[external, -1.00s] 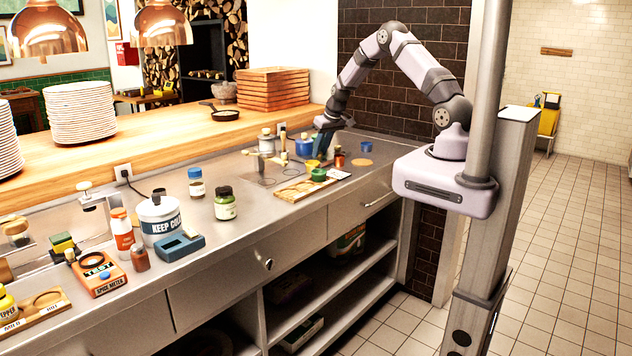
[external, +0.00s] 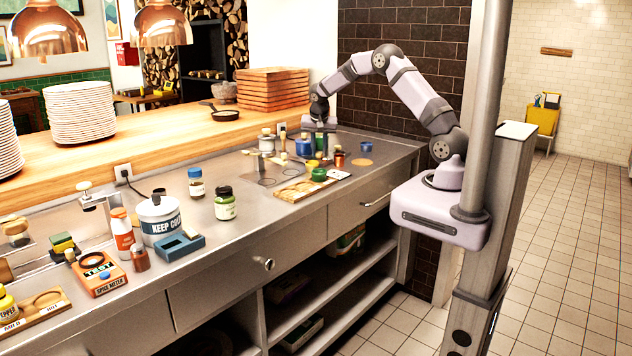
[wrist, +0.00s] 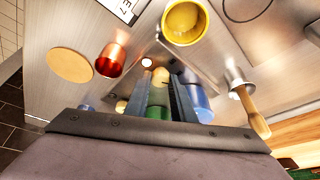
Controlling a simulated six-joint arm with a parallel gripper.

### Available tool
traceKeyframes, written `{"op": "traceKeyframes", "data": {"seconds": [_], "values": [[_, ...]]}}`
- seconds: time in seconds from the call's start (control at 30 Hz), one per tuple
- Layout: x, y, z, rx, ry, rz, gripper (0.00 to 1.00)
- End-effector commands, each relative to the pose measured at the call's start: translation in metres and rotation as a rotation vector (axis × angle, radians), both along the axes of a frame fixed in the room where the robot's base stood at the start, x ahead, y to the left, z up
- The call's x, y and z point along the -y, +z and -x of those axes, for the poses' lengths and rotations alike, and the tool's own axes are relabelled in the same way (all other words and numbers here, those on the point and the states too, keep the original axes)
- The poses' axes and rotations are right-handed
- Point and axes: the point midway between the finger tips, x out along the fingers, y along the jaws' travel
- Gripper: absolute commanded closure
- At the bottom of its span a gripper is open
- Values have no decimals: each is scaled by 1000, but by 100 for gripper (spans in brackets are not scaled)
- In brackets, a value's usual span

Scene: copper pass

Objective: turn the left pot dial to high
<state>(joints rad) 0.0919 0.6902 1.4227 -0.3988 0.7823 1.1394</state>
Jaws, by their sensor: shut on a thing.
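My gripper (external: 320,130) is low over the far end of the steel counter, pointing down. In the wrist view my gripper (wrist: 165,92) is shut on a slim piece with a green lower part (wrist: 157,113) and a pale rounded top (wrist: 160,76). The fingers cover much of this piece, and I cannot tell what it is. I cannot make out the left pot dial or its marks in either view; pots and cups crowd that end, and the gripper hides part of it.
Close around my gripper are a blue container (wrist: 199,103), a copper-red cup (wrist: 111,60), a yellow cup (wrist: 184,22) and a metal cup (wrist: 238,77) with a wooden handle. A green cup (external: 318,174) stands nearer the front. The middle counter front is fairly clear.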

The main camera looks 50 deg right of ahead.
Motion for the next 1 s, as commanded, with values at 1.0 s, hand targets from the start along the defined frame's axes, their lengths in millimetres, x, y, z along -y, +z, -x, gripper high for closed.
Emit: {"op": "traceKeyframes", "data": {"seconds": [1.0], "values": [[-3,2,-6,0,-870,-4,100]]}}
